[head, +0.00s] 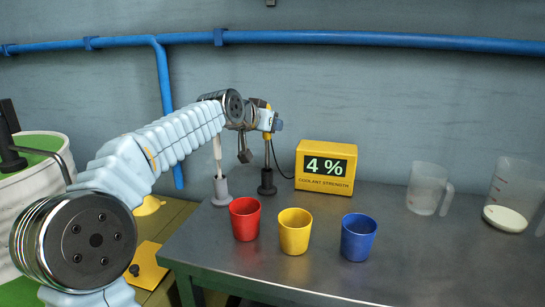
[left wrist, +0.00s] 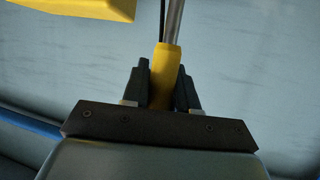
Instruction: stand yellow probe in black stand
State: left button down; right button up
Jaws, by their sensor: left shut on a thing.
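The yellow probe (left wrist: 165,75) has a yellow handle and a thin metal rod. My left gripper (left wrist: 163,88) is shut on the handle, with a dark finger on each side. In the head view my left gripper (head: 268,122) is above the black stand (head: 267,183), on the table near its back left edge. The probe's rod points down, about upright, to the top of the black stand. I cannot tell whether its tip is inside the stand or just above it. The stand is not visible in the left wrist view. My right gripper is not in view.
A grey stand (head: 221,191) holding a pale stick is left of the black stand. Red (head: 245,219), yellow (head: 294,232) and blue (head: 358,238) cups stand in front. Clear jugs stand farther right.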

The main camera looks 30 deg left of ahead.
aim_at(266, 144)
pick_arm(q)
notch_tip(266, 144, down, 6)
jog(key=shift+r, duration=0.1)
jog(key=c, duration=0.9)
grip_release()
jog(key=shift+o, duration=0.2)
jog(key=shift+s+r, duration=0.1)
jog(key=shift+s, duration=0.15)
jog(key=b+v, duration=0.1)
jog(key=v, duration=1)
jog(key=shift+s, duration=0.3)
